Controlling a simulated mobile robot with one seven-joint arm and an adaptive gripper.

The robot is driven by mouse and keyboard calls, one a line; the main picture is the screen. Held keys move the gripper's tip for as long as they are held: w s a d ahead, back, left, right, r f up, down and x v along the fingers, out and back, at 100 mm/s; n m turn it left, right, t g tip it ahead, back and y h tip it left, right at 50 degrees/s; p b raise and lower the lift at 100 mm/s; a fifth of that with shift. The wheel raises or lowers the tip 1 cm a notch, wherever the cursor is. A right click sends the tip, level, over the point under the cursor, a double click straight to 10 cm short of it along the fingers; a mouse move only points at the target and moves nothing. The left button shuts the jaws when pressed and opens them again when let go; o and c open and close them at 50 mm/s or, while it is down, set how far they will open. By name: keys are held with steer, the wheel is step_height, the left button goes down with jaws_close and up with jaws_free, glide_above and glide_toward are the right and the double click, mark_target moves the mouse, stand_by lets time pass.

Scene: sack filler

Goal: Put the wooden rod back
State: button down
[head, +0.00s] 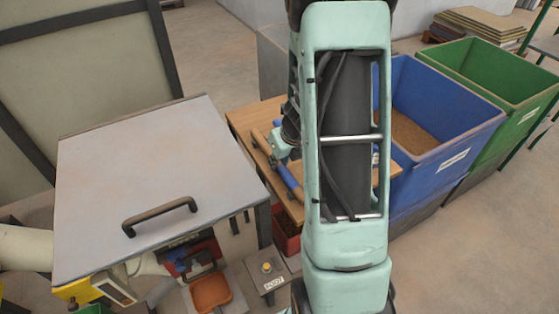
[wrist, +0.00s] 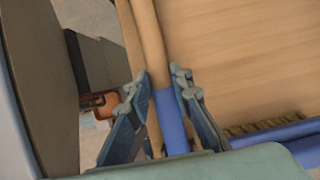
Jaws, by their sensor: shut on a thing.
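The wooden rod (wrist: 150,45) is long and round, plain wood with a blue section. In the wrist view it runs from the top down between the fingers of my gripper (wrist: 164,76), which is shut on it near where the blue begins. In the head view the rod (head: 289,178) lies slanted over the wooden table (head: 240,117), with my gripper (head: 274,154) at it. My arm hides much of the table there. I cannot tell whether the rod touches the tabletop.
A blue bar with bristle-like tufts (wrist: 280,134) lies on the table to the right in the wrist view. A grey-lidded machine (head: 150,180) stands left of the table. A blue bin (head: 440,115) with brown grain and a green bin (head: 500,75) stand right.

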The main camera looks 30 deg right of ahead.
steer(key=c, duration=1.7)
jaws_free()
steer(key=shift+c, duration=0.2)
steer(key=shift+r, duration=0.15)
steer(key=shift+r+p, duration=0.25)
steer(key=shift+p, duration=0.2)
steer(key=p+v, duration=0.5)
steer(key=v, duration=0.7)
steer(key=shift+r+p, duration=0.2)
steer(key=shift+p, duration=0.2)
steer(key=shift+w, duration=0.1)
